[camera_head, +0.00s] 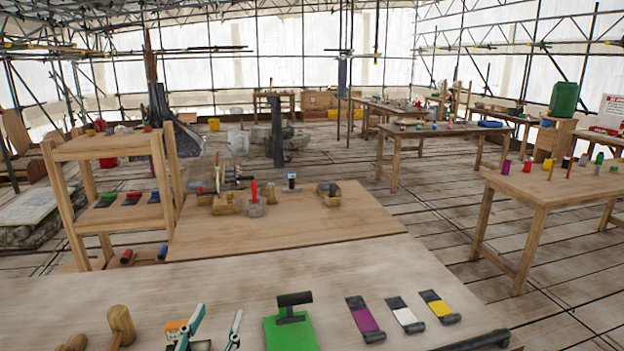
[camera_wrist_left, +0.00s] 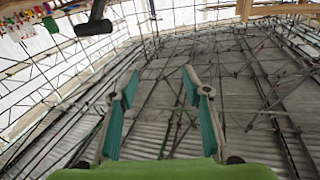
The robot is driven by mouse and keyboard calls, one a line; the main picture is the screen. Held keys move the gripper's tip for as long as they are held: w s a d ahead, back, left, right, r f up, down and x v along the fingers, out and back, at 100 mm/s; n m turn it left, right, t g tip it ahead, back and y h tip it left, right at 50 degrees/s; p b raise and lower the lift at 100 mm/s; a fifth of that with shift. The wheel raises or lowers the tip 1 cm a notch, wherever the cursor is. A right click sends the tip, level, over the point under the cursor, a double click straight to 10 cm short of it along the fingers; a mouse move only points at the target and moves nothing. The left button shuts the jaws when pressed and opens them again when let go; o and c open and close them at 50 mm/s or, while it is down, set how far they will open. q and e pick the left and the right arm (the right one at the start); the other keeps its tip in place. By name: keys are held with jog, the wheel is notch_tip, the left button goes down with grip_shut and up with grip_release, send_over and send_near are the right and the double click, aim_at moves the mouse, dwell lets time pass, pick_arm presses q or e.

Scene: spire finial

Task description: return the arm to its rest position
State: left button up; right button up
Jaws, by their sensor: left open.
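My left gripper (camera_head: 214,322) shows at the bottom edge of the head view, over the near pale table (camera_head: 250,285). Its two teal fingers are apart with nothing between them. In the left wrist view the same gripper (camera_wrist_left: 163,112) is open, with scaffold bars and a pale floor or sheeting behind the gap. A green surface fills the bottom of that view; I cannot tell what it is. The rest of my left arm is mostly out of the head view. My right gripper does not show.
A wooden mallet (camera_head: 121,325) lies left of the gripper. A green board with a black handle (camera_head: 291,330) lies to its right, then purple (camera_head: 364,319), white (camera_head: 405,314) and yellow (camera_head: 439,306) swatches. A wooden shelf (camera_head: 100,149) stands at the back left.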

pick_arm(q)
jog(key=s+a+f+n+g+y, duration=0.1)
jog(key=s+a+f+g+y, duration=0.1)
jog(key=s+f+g, duration=0.45)
jog(key=s+a+f+n+g+y, duration=0.1)
jog(key=s+a+f, duration=0.25)
jog(key=f, duration=0.65)
jog(key=s+d+f+m+g+h, duration=0.1)
jog(key=s+f+g, duration=0.35)
jog(key=s, duration=0.45)
jog(key=s+d+f+m+g+h, duration=0.1)
jog(key=s+d+f+g, duration=0.3)
jog(key=s, duration=0.6)
notch_tip(320, 180, down, 27)
jog(key=s+a, duration=0.1)
jog(key=a, duration=0.1)
jog(key=s+a+f+g+b, duration=0.1)
jog(key=s+a+f, duration=0.2)
jog(key=s+f, duration=1.4)
jog(key=shift+s+a+f+g+y+b, duration=0.2)
jog(key=shift+f+g+y+b, duration=0.1)
jog(key=shift+f+b, duration=0.1)
